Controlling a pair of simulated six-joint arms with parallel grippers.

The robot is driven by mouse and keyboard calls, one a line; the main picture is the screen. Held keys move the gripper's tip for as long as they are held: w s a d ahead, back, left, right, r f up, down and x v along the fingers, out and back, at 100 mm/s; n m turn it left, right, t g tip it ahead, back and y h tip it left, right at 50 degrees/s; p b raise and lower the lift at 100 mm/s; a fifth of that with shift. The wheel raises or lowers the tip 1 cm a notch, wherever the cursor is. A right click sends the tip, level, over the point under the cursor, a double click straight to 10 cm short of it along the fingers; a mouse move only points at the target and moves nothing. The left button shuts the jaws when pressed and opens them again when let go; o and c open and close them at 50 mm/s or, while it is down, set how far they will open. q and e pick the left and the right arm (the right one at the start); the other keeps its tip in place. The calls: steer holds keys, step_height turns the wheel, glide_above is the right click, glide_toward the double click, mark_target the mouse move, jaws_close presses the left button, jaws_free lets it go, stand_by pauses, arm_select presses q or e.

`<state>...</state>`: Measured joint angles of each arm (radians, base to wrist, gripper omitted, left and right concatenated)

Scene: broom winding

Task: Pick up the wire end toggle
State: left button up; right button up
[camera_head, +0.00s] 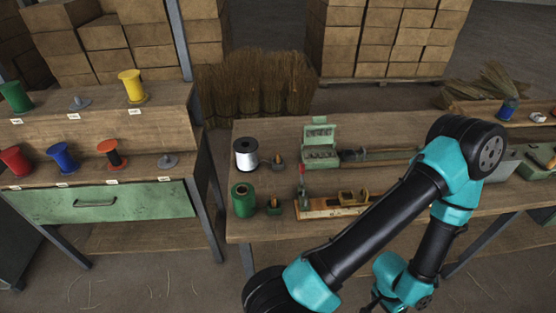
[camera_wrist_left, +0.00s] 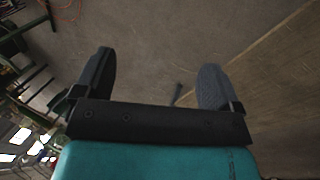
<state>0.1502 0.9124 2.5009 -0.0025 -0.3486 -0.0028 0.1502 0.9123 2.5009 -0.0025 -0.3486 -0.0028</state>
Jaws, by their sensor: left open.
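I cannot pick out the wire end toggle for certain in either view. In the left wrist view my left gripper (camera_wrist_left: 157,62) is open, its two dark fingers wide apart with no object held. A small thin dark piece (camera_wrist_left: 176,94) shows between the fingers near the palm, too small to identify. A white wire spool (camera_head: 246,154) stands upright at the left of the workbench (camera_head: 262,225), with a green spool (camera_head: 243,200) in front of it. A wooden fixture (camera_head: 325,208) with a red handle and brass-coloured parts lies to their right. My right gripper is not seen.
One of my arms crosses the bench's right half and hides part of it. A green box (camera_head: 320,145) stands at the back. A stepped shelf (camera_head: 100,125) with coloured spools stands left. Broom bristle bundles (camera_head: 255,85) stand behind. The floor before the bench is mostly clear.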

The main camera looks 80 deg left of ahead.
arm_select(q)
steer(key=shift+c, duration=0.2)
steer(key=c, duration=0.8)
steer(key=shift+o, duration=0.2)
